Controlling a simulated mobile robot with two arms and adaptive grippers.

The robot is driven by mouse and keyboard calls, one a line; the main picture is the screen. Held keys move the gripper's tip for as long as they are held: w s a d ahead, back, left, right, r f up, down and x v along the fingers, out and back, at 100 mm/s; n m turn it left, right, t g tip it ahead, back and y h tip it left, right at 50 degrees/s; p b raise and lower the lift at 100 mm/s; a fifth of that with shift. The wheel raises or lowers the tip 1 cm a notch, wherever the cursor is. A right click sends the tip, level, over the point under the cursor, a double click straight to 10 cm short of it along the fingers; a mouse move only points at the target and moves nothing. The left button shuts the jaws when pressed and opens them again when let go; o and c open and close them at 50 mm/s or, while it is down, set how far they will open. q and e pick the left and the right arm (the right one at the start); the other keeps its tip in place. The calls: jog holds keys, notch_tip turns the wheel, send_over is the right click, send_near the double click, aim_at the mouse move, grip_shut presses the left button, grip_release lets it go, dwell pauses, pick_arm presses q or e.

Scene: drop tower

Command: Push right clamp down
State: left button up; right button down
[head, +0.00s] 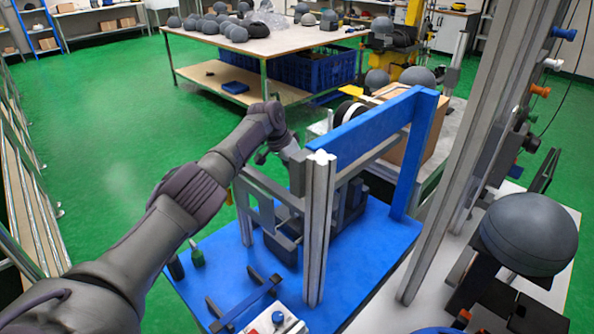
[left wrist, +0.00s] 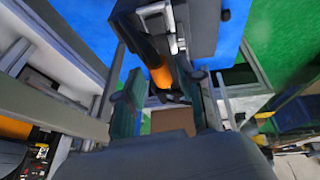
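The drop tower fixture has a blue base plate (head: 365,270), grey posts and a blue crossbeam (head: 375,130). Dark clamp parts (head: 283,245) sit inside its frame; which one is the right clamp I cannot tell in the head view. My left arm reaches over to the far side of the frame, and its gripper (head: 288,150) is partly hidden behind a post. In the left wrist view my left gripper's fingers (left wrist: 165,100) are apart. An orange cylindrical grip (left wrist: 160,76) on a dark metal part shows between and beyond them; contact cannot be told. My right gripper is not in view.
A grey dome (head: 528,233) rests on a black stand at the right. A cardboard box (head: 410,140) stands behind the crossbeam. A table (head: 280,42) with several helmet-like domes is farther back. Green floor is open at the left. Tall grey posts (head: 475,130) rise at the right.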

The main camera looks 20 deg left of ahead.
pick_arm(q)
jog(key=shift+r, duration=0.1)
jog(key=v, duration=1.2)
dwell(0.4)
